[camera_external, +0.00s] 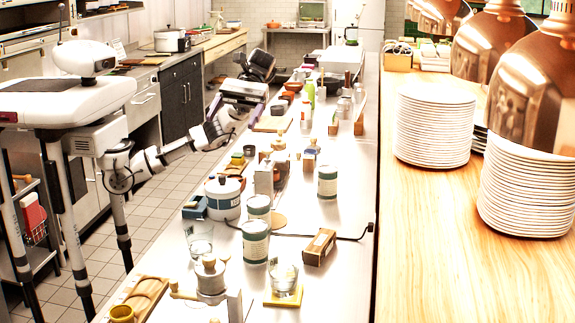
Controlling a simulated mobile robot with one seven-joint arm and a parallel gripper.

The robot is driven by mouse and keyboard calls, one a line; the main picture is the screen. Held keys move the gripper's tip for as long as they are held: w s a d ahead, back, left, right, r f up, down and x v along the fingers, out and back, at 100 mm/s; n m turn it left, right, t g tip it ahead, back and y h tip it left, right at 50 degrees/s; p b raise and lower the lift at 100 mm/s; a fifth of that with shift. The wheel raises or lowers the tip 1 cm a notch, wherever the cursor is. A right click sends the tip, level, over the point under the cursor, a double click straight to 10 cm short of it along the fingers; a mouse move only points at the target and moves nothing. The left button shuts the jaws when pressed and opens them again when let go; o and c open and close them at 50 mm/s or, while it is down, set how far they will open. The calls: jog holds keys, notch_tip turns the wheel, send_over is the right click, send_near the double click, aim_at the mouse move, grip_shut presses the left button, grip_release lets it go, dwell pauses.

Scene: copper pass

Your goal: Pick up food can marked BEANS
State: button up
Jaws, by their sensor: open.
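Several white and teal food cans stand upright on the steel counter. One can (255,243) is near the front, a second can (259,207) is just behind it, and a third can (327,182) is farther back to the right. Their labels are too small to read, so I cannot tell which one is marked BEANS. My gripper (233,117) is open, with its two fingers apart, over the counter's left edge. It is well behind the cans, and nothing shows between its fingers.
A lidded white pot (223,198) stands left of the cans. A glass (283,275), a small brown box (319,247) and a grinder (210,278) stand close by. Small jars and bottles crowd the counter behind. Stacked plates (435,125) stand on the wooden counter at right.

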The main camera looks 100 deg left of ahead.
jog(key=w+d+f+m+y+p, duration=0.1)
jog(key=d+f+y, duration=0.15)
jog(key=f, duration=0.35)
jog(key=w+d+f+y, duration=0.2)
jog(key=f+y, duration=0.2)
jog(key=f, duration=0.1)
jog(key=t+y+p, duration=0.1)
jog(key=t+y, duration=0.1)
jog(key=y, duration=0.4)
send_over(256, 225)
jog(key=shift+m, duration=0.4)
notch_tip(256, 225, down, 7)
jog(key=shift+d+f, duration=0.1)
jog(key=shift+f, duration=0.05)
notch_tip(256, 225, down, 8)
jog(key=shift+s+d+f+p, duration=0.1)
jog(key=shift+f+p, duration=0.25)
jog(key=shift+f, duration=1.15)
jog(key=shift+s+f+p, duration=0.1)
jog(key=shift+f+p, duration=0.25)
jog(key=shift+f, duration=1.15)
jog(key=c, duration=1.3)
jog(key=shift+c, duration=0.4)
jog(key=shift+r, duration=0.15)
